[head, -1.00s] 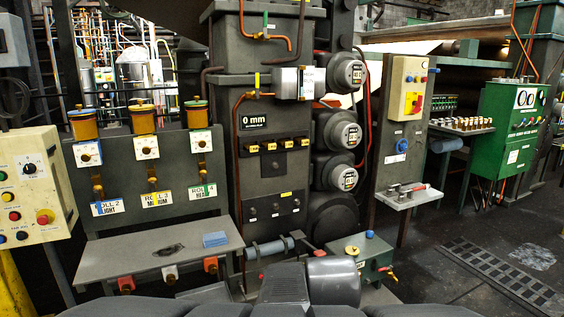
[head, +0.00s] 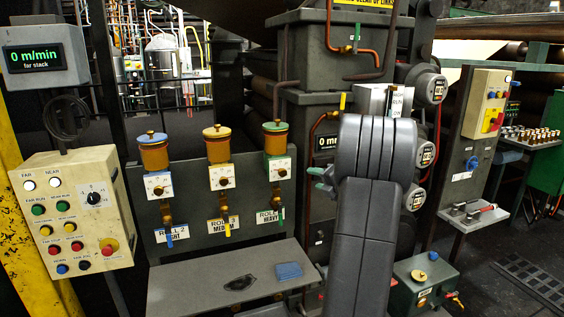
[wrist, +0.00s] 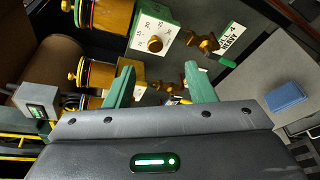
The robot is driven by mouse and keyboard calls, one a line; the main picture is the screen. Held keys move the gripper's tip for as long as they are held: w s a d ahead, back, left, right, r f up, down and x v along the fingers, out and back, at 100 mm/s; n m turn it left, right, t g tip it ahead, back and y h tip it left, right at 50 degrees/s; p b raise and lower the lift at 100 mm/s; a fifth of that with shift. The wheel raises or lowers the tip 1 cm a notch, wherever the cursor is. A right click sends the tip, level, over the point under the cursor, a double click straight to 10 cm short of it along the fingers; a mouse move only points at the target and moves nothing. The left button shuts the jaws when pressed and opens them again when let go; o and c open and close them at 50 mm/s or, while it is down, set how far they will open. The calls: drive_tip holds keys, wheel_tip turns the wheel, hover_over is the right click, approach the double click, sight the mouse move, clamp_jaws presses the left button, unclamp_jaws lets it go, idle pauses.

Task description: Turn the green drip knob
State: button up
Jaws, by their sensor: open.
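The green-banded oiler (head: 277,139) is the rightmost of three on the grey panel. Its white dial plate (head: 280,163) carries a small brass knob (head: 281,173), above the ROLL 4 HEAVY label. In the wrist view the scene is tilted, and this knob (wrist: 155,44) shows beyond the fingers, near the top. A green lever tip (wrist: 227,62) hangs by its label. My gripper (head: 319,180) is to the right of the dial plate in the head view, its green fingers partly hidden by my arm. In the wrist view my gripper (wrist: 161,80) is open and empty, apart from the knob.
Blue-banded (head: 153,150) and yellow-banded (head: 218,143) oilers stand to the left on the same panel. A grey shelf (head: 205,288) below holds a blue block (head: 288,271). A cream control box (head: 75,215) is at far left. My arm covers part of the roll stack.

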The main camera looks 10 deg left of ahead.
sight(284, 173)
drive_tip(key=shift+n+g+y, duration=0.4)
drive_tip(key=shift+n+g, duration=0.1)
drive_tip(key=shift+n, duration=0.4)
drive_tip(key=p+x, duration=0.1)
drive_tip(key=x, duration=0.9)
drive_tip(key=p+x, duration=0.1)
drive_tip(key=x, duration=0.4)
drive_tip(key=shift+s+a+p, duration=0.2)
drive_tip(key=shift+a+p, duration=0.15)
drive_tip(key=shift+a, duration=0.1)
drive_tip(key=c, duration=1)
